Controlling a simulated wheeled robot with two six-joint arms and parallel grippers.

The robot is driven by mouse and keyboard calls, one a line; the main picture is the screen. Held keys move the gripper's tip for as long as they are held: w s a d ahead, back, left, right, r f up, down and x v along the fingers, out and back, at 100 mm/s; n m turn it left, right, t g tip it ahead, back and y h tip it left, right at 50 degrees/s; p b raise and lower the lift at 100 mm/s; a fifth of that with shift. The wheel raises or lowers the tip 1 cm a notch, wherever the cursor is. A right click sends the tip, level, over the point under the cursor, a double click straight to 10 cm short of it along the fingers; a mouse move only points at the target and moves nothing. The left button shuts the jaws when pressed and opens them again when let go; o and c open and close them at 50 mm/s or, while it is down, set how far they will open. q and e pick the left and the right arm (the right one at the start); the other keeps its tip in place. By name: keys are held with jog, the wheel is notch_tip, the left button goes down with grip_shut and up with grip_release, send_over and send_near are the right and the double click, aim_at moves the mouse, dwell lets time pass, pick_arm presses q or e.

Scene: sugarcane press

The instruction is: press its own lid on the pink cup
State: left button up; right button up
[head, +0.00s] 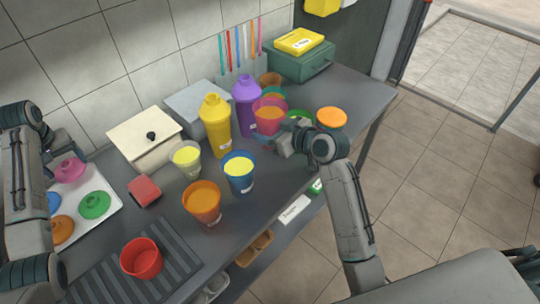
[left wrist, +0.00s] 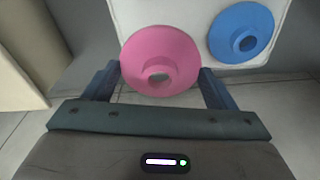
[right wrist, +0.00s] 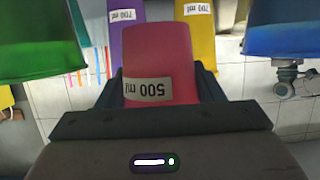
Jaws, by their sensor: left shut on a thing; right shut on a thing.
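The pink cup (head: 268,120), with an orange-looking fill, is upright at the back of the counter. My right gripper (head: 284,140) is shut on it; the right wrist view shows the cup (right wrist: 160,62) and its 500 ml label between the fingers (right wrist: 160,88). The pink lid (head: 70,168) is at the white tray on the left, and it also shows in the left wrist view (left wrist: 150,48), a wide disc with a raised centre ring. My left gripper (left wrist: 158,88) is shut on the lid. Whether the lid still touches the tray is unclear.
The tray (head: 112,210) holds blue, green (head: 95,205) and orange lids. Yellow (head: 216,128) and purple (head: 246,105) bottles stand beside the pink cup. Blue (head: 239,177), orange (head: 202,207) and pale yellow-filled (head: 186,160) cups stand mid-counter; a red cup (head: 141,260) is on the ribbed mat.

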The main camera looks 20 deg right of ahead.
send_over(270, 165)
notch_tip(270, 165, down, 6)
jog(key=shift+w+r+p, duration=0.1)
jog(key=shift+r+p, duration=0.05)
jog(key=shift+p, duration=0.2)
notch_tip(270, 165, down, 3)
jog(key=shift+r, duration=0.1)
jog(key=shift+f, duration=0.5)
jog(key=shift+f, duration=0.1)
jog(key=o, duration=1.4)
